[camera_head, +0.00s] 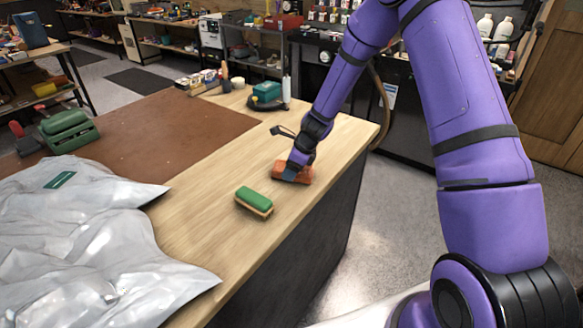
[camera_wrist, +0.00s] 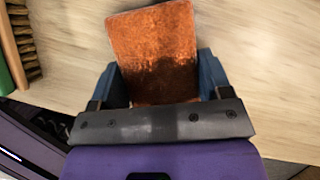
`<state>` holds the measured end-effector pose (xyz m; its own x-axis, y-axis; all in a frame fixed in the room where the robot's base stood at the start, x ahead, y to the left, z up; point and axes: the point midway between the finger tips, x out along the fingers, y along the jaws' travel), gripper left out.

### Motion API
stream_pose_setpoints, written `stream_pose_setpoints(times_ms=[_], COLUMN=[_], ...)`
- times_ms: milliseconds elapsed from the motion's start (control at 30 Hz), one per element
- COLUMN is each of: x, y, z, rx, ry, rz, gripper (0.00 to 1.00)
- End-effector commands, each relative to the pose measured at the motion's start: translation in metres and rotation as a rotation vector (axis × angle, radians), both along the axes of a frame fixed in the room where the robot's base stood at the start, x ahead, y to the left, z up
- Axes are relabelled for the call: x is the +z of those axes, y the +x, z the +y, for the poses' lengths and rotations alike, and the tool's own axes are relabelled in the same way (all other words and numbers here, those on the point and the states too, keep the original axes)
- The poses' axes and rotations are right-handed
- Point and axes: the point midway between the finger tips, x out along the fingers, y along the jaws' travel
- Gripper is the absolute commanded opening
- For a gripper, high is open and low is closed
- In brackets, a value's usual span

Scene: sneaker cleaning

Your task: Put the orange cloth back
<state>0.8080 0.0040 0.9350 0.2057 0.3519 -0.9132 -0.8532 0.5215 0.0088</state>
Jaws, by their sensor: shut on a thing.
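The orange cloth (camera_head: 280,173) is at the right part of the wooden bench, beyond the green brush. It looks like a folded block. My gripper (camera_head: 290,176) comes down on it from above and is shut on it. In the wrist view, the orange cloth (camera_wrist: 155,50) sits between the two blue fingers of my gripper (camera_wrist: 165,80) and sticks out past their tips. The pale wood lies right behind it. I cannot tell whether the cloth touches the bench or is slightly raised.
A green-topped brush (camera_head: 254,200) lies nearby; its bristles (camera_wrist: 26,42) show in the wrist view. Grey plastic bags (camera_head: 90,240) cover the near left. The bench's right edge is close to my gripper.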

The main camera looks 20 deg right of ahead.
Motion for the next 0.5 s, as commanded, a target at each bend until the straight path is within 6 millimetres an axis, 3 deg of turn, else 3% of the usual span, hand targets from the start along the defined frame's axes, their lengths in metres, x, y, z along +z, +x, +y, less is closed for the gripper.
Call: stream_pose_setpoints(times_ms=[233,267,333,500], x=[-0.0031,-0.0026,-0.0025,-0.0024], y=[0.0000,0.0000,0.0000,0.0000], z=[-0.0002,-0.0002,-0.0001,0.0000], rx=[-0.001,0.000,0.000,0.000], ry=[0.000,0.000,0.000,0.000], rz=[0.000,0.000,0.000,0.000], gripper=[0.49,0.79,0.95,0.97])
